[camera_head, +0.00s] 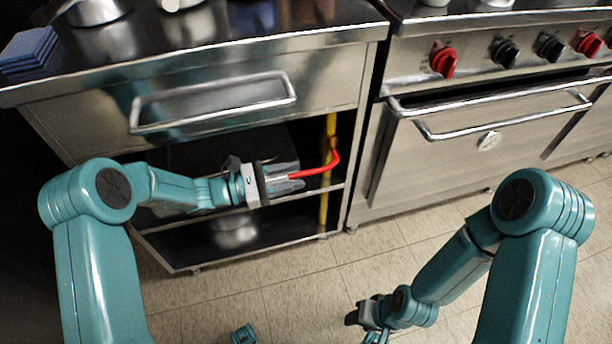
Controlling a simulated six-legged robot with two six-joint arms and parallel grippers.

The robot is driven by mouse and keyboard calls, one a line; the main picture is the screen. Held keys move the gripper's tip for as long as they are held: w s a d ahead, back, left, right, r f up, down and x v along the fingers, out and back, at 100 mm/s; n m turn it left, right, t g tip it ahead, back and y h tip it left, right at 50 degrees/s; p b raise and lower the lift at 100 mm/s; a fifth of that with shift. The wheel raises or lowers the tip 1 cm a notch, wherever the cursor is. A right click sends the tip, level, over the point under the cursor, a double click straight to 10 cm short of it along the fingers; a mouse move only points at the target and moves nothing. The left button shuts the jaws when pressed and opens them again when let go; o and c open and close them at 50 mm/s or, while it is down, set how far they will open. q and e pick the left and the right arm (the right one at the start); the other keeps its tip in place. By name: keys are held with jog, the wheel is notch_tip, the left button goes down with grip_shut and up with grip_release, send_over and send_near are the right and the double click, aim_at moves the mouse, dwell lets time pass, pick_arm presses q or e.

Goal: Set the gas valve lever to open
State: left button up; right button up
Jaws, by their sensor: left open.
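The gas valve lever (322,169) is red and bent. It joins a yellow upright pipe (330,124) inside the open cabinet, and its handle runs to the left, across the line of the pipe. My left gripper (297,177) is open at the handle's left end, with its fingers pointing right. The handle's end appears to lie between the fingers; I cannot tell if they touch it. My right gripper (358,313) is low over the floor, far from the lever, and its jaws are not clear.
A stove (480,130) with red and black knobs stands to the right. Blue sponges (30,50) lie on the counter. Tiled floor (390,240) is clear in front.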

aim_at(308, 171)
pick_arm(q)
jog(key=x, duration=0.4)
jog(key=shift+d+b, duration=0.15)
jog(key=shift+b, duration=0.2)
grip_shut()
notch_tip(308, 171, up, 2)
jog(key=y+p, duration=0.2)
jog(key=p, duration=0.3)
jog(key=shift+d+r+g, duration=0.1)
jog(key=shift+r+g, duration=0.1)
jog(key=shift+g, duration=0.2)
jog(key=shift+f+y+p, duration=0.1)
jog(key=shift+y+p, duration=0.25)
jog(key=shift+y, duration=0.05)
jog(key=shift+f, duration=0.1)
